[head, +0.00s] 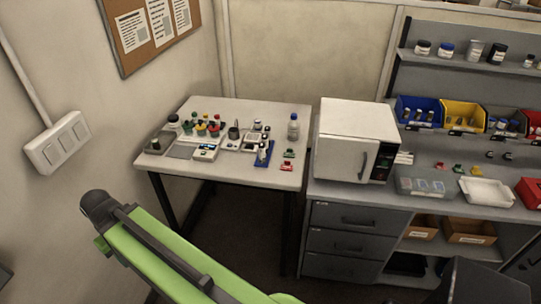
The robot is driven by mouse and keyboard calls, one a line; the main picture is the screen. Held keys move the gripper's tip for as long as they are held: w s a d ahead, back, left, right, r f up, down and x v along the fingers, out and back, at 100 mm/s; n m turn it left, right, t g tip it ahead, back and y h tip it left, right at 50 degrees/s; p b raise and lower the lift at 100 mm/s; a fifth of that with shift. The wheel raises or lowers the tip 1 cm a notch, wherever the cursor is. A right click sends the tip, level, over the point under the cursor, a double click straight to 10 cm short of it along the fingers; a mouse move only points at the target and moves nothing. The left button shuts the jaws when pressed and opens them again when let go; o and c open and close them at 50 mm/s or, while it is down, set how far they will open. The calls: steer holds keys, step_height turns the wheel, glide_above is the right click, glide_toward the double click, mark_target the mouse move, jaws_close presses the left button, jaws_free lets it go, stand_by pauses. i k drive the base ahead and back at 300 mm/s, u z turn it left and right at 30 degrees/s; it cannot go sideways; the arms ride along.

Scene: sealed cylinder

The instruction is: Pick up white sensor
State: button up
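Small items crowd a light-topped table (235,175) at the back left. Several whitish ones could be the white sensor, but they are too small to tell apart. One is a flat white device with a small dark display (205,152) near the table's front. Small white pieces (257,126) sit farther right, and more stand on or beside a blue pad (265,158). My green arm crosses the lower left, well in front of the table. Its dark end joint shows, but I see no gripper fingers.
A white microwave (345,140) stands on the grey drawer bench (350,195) right of the table. A clear bottle (293,127) and small red and green pieces (288,160) are at the table's right. Coloured bins (463,114) line the shelf. Floor is open before the table.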

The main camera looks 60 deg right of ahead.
mark_target(262, 147)
steer(key=z, duration=0.55)
steer(key=i, duration=1.05)
steer(key=u, duration=0.15)
